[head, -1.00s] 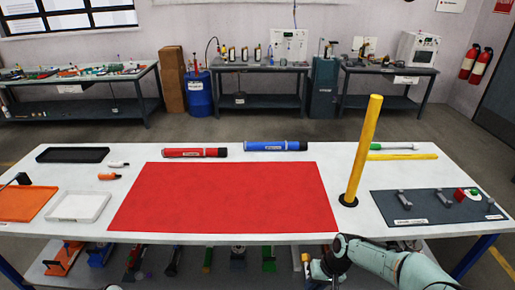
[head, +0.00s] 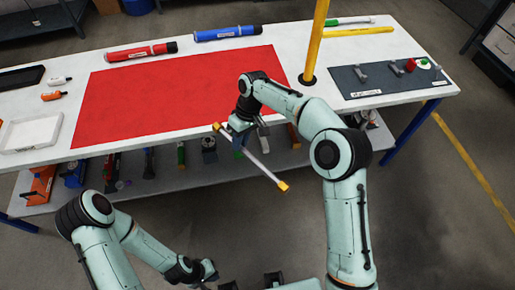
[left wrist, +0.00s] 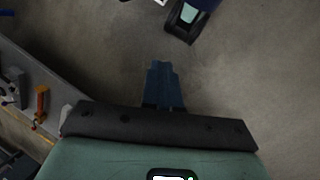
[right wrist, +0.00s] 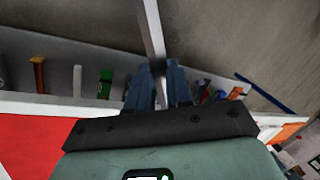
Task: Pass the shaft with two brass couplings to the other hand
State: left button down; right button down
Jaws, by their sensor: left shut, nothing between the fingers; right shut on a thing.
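The shaft (head: 260,166) is a thin grey bar with a brass coupling at each end, one upper left (head: 217,127) and one lower right (head: 283,187). My right gripper (head: 238,140) is shut on the shaft nearer its upper-left coupling and holds it tilted, in front of the table. In the right wrist view the shaft (right wrist: 151,28) runs up from between the blue fingers (right wrist: 157,88); its couplings are not seen there. My left gripper (head: 210,271) is low at the bottom of the head view, apart from the shaft. In the left wrist view its blue fingers (left wrist: 162,85) are shut and empty.
The white table (head: 60,85) carries a red mat (head: 180,95), a yellow post (head: 316,40) and a dark grey board (head: 385,80). The lower shelf (head: 190,170) holds several tools. The floor in front of the table is open.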

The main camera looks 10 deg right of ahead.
jog(key=a+r, duration=0.1)
jog(key=w+a+n, duration=0.1)
jog(key=shift+w+a+r, duration=0.2)
jog(key=shift+a+r, duration=0.2)
pick_arm(q)
jog(key=c, duration=1.4)
grip_release()
jog(key=shift+w, duration=0.1)
pick_arm(e)
jog(key=shift+n, duration=0.3)
pick_arm(q)
jog(key=o, duration=0.5)
jog(key=shift+w+d+r+m, duration=0.1)
jog(key=shift+w+r+m, duration=0.15)
jog(key=shift+w, duration=0.2)
jog(key=shift+c, duration=0.2)
pick_arm(e)
jog(key=shift+a+r, duration=0.1)
pick_arm(q)
jog(key=m+t+h, duration=0.3)
jog(key=m+t, duration=0.3)
jog(key=m, duration=2.6)
send_near(244, 151)
jog(key=v, duration=0.5)
jog(key=x, duration=1.2)
jog(key=shift+d, duration=0.1)
